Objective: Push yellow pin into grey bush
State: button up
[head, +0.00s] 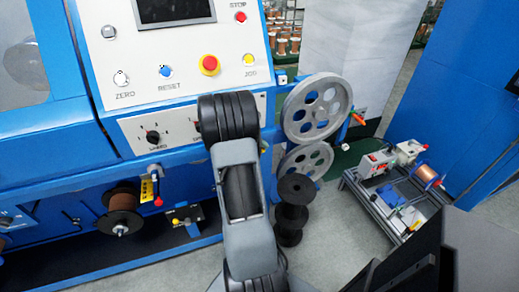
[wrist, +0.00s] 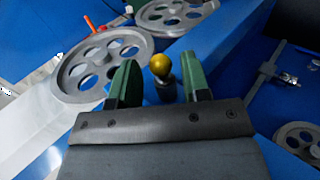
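The yellow pin (wrist: 160,66) shows its round yellow knob in the wrist view, with a short metallic shank below it. The grey bush (wrist: 167,92) is under the knob, partly hidden by my gripper's edge. My gripper (wrist: 158,72) is open, with one green finger on each side of the knob. A gap shows between the knob and each finger; I cannot tell how far the knob lies beyond the fingertips. In the head view my arm hides the gripper, and I cannot make out this pin there.
Two grey spoked pulleys stand right of my arm, an upper (head: 315,108) and a lower one (head: 305,162). Black stacked spools (head: 292,210) stand below. The control panel (head: 180,60) is behind my arm. A low bench (head: 385,195) stands right, with grey floor between.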

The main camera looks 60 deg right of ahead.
jog(key=shift+o, duration=0.9)
jog(key=shift+o, duration=0.7)
jog(key=shift+p+v, duration=0.7)
jog(key=shift+v, duration=1)
jog(key=p+v, duration=0.2)
jog(key=v, duration=0.3)
jog(key=shift+w+a+r, duration=0.15)
jog(key=shift+r, duration=0.15)
jog(key=shift+f, duration=0.15)
